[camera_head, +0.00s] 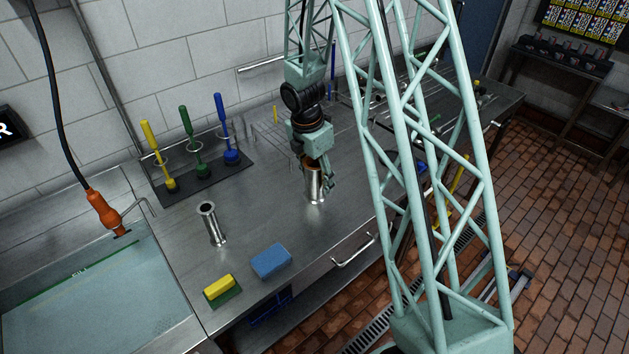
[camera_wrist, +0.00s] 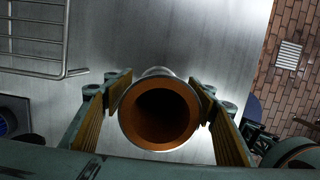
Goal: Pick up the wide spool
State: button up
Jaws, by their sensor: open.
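The wide spool (camera_head: 315,187) is a shiny metal tube with flanged ends, standing upright on the steel counter. In the wrist view its open top (camera_wrist: 160,112) shows an orange-brown inside. My gripper (camera_head: 319,172) is over the spool's upper end, pointing down. In the wrist view my gripper (camera_wrist: 160,118) is open, with one ribbed finger pad on each side of the spool's rim. The right pad looks very near the rim; I cannot tell whether it touches. A narrower metal spool (camera_head: 212,222) stands upright to the left.
A dark rack (camera_head: 207,178) with yellow, green and blue brushes stands at the back left. A blue sponge (camera_head: 271,261) and a yellow-green sponge (camera_head: 220,289) lie near the front edge. A wire rack (camera_wrist: 38,38) lies behind the spool. A sink (camera_head: 95,290) is at left.

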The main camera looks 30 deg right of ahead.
jog(key=shift+c, duration=0.4)
jog(key=c, duration=1.1)
